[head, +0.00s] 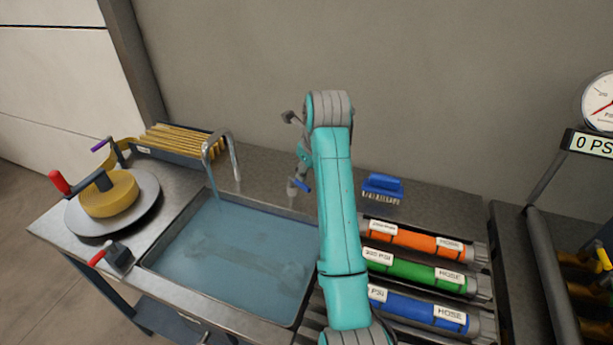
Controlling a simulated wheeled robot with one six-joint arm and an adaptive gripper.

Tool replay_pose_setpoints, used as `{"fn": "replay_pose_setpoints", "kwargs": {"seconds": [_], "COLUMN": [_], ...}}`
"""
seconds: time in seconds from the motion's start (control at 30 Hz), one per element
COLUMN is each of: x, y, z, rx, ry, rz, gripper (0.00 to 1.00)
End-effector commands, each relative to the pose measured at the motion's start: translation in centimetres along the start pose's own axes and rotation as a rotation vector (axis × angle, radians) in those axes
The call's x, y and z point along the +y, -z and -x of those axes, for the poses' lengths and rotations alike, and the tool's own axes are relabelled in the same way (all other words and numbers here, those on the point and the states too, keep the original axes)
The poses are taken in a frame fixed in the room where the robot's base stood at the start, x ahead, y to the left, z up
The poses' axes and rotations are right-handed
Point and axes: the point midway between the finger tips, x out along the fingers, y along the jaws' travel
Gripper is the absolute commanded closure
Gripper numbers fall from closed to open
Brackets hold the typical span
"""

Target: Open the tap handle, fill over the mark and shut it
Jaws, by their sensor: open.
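A bent grey spout (222,143) stands at the back left of a sink (150,268) that holds bluish water (240,252). A fill mark cannot be made out. A small block with a red-tipped lever (97,258) sits at the sink's left front corner. A small blue-handled fitting (300,185) stands behind the sink, partly beside my arm. I cannot tell which handle works the spout. My gripper (291,118) shows only in part, left of my raised teal arm. It is open, apart from the spout and the red-tipped lever. Its fingertips are hard to make out.
A hand-cranked reel (110,195) with a purple-handled fitting (101,145) behind it stands left. A blue brush (382,188) and orange, green and blue hose rolls (415,270) lie right. A gauge (602,100) reads 0 PSI.

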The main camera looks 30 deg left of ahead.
Motion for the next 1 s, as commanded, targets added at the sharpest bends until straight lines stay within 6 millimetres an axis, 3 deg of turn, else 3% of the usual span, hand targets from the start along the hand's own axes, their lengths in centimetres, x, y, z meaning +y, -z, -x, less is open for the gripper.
{"fn": "replay_pose_setpoints", "kwargs": {"seconds": [0.27, 1.0], "x": [0.0, 0.0], "y": [0.0, 0.0], "z": [2.3, 2.5], "rx": [0.0, 0.0], "ry": [0.0, 0.0], "rz": [0.0, 0.0], "gripper": [0.58, 0.58]}}
